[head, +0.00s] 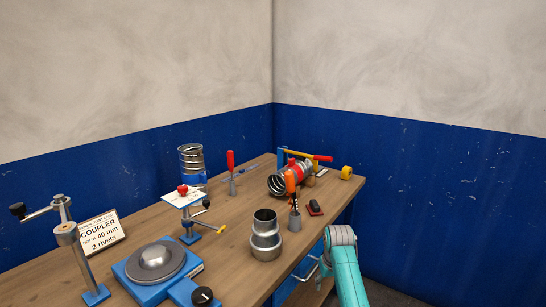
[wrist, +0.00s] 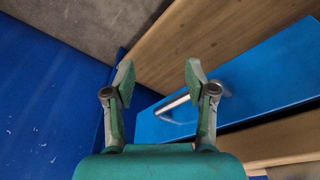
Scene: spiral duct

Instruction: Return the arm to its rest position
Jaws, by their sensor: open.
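My gripper (wrist: 157,82) is open and empty in the wrist view, its two green-padded fingers apart with nothing between them. Beyond the fingers are the wooden bench (wrist: 185,35) and a blue drawer front with a metal handle (wrist: 178,106). In the head view my teal arm shows at the lower right, beside the right edge of the bench (head: 225,292). The gripper itself is not visible in the head view.
On the bench are a metal reducer (head: 265,236), a spiral duct piece (head: 278,184), an upright metal cylinder (head: 192,165), a blue-based machine (head: 155,262), a clamp post (head: 78,255) and a coupler sign (head: 100,233). Blue-and-grey walls enclose the corner. Floor shows right of the bench.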

